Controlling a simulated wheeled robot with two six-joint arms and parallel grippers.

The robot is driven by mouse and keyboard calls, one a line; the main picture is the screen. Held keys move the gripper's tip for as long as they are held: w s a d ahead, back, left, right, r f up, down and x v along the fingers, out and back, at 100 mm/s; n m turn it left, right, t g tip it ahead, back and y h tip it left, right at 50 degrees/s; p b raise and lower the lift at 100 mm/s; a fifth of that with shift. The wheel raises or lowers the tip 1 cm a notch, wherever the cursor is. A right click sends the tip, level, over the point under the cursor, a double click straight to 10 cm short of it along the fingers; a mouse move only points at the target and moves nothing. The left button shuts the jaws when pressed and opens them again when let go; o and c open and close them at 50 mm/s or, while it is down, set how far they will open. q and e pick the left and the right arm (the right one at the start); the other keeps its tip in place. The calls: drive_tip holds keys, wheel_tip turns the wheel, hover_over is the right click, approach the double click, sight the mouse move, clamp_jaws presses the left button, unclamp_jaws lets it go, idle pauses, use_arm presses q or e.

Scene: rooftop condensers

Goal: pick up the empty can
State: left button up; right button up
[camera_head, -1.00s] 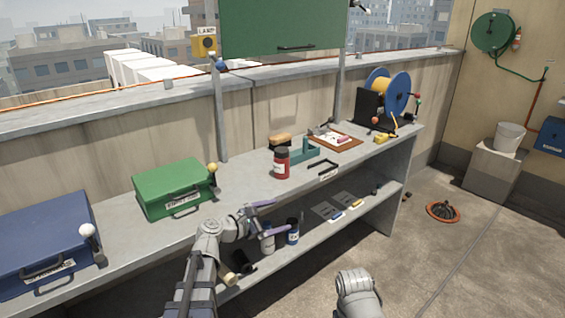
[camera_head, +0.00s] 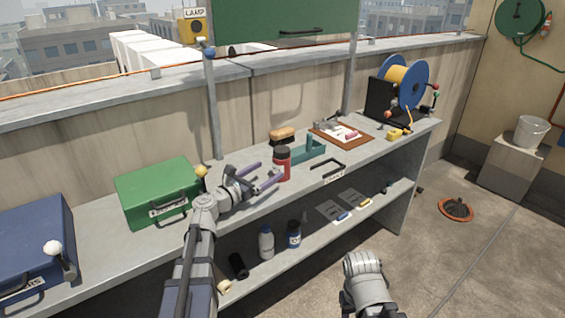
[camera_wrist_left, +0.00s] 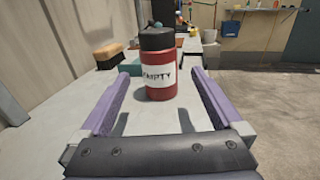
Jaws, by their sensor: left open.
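The empty can (camera_head: 282,163) is a red cylinder with a dark top, standing upright on the bench top. In the left wrist view the can (camera_wrist_left: 160,84) shows a white label reading "EMPTY". My left gripper (camera_head: 268,175) is open just left of the can. In the left wrist view its two purple fingers (camera_wrist_left: 160,82) point toward the can, which stands ahead between their line, near the tips. I cannot tell whether the tips have passed its sides. My right arm shows at the bottom of the head view, but its gripper is out of the picture.
A brush (camera_head: 283,134) and a teal holder (camera_head: 312,150) stand close behind the can. A green case (camera_head: 157,190) is to the left. The bench's lower shelf (camera_head: 290,255) holds a white bottle (camera_head: 266,243) and a dark blue one (camera_head: 294,234).

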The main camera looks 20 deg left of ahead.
sight(275, 164)
use_arm(q)
drive_tip(key=shift+x, duration=1.2)
drive_tip(key=shift+r+x, duration=0.2)
drive_tip(key=shift+x, duration=2.4)
drive_tip(key=shift+a, duration=0.1)
drive_tip(key=c, duration=1.3)
drive_tip(key=shift+p, duration=0.3)
wheel_tip(275, 164, up, 10)
drive_tip(key=p, duration=1)
